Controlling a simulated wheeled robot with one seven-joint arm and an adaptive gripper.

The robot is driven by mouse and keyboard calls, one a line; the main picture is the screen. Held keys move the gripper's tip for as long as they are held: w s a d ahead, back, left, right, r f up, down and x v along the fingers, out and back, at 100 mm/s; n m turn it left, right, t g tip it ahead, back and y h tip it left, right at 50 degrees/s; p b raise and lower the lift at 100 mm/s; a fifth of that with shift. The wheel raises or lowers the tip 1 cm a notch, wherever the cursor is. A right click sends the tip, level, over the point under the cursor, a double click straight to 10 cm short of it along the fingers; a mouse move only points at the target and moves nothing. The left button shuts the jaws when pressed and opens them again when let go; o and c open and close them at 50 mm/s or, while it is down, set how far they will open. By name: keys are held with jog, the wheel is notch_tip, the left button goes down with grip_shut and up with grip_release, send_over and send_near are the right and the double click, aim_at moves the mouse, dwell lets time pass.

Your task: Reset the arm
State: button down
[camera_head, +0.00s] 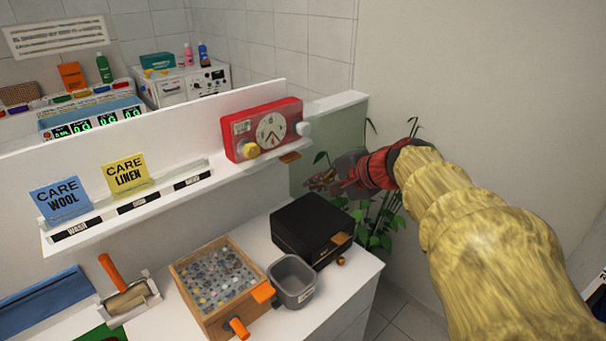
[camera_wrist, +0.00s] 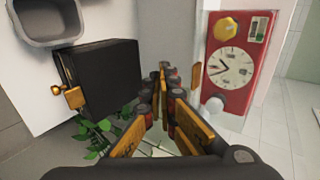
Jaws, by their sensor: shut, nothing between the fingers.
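My arm (camera_head: 480,220) reaches in from the right in the head view, in a yellow cover. My gripper (camera_head: 318,181) is at its end, in front of the right end of the white shelf and above the black box. In the wrist view my gripper (camera_wrist: 163,70) points up the picture, between the black box on the left and the red timer on the right. Its fingers are together with nothing between them. It appears apart from both things, in free air.
The red timer (camera_head: 264,132) stands on the shelf (camera_head: 150,207). Below are a black box (camera_head: 308,228), a grey bin (camera_head: 291,281) and a wooden box of buttons (camera_head: 218,280). A plant (camera_head: 377,222) stands behind my gripper. The wall at right is bare.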

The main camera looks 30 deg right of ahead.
jog(key=shift+s, duration=0.15)
jog(key=s+a+f+n+g+h, duration=0.1)
jog(key=s+a+f+n+g, duration=0.5)
jog(key=s+f, duration=0.5)
jog(key=s+a+n, duration=0.3)
jog(key=a+n, duration=0.2)
jog(key=a, duration=0.1)
jog(key=s+a+r+n+t, duration=0.1)
jog(key=s+a+n, duration=0.3)
jog(key=a, duration=0.3)
jog(key=shift+s+a+r+n+h, duration=0.25)
jog(key=shift+s+n+h, duration=0.05)
jog(key=shift+n, duration=0.4)
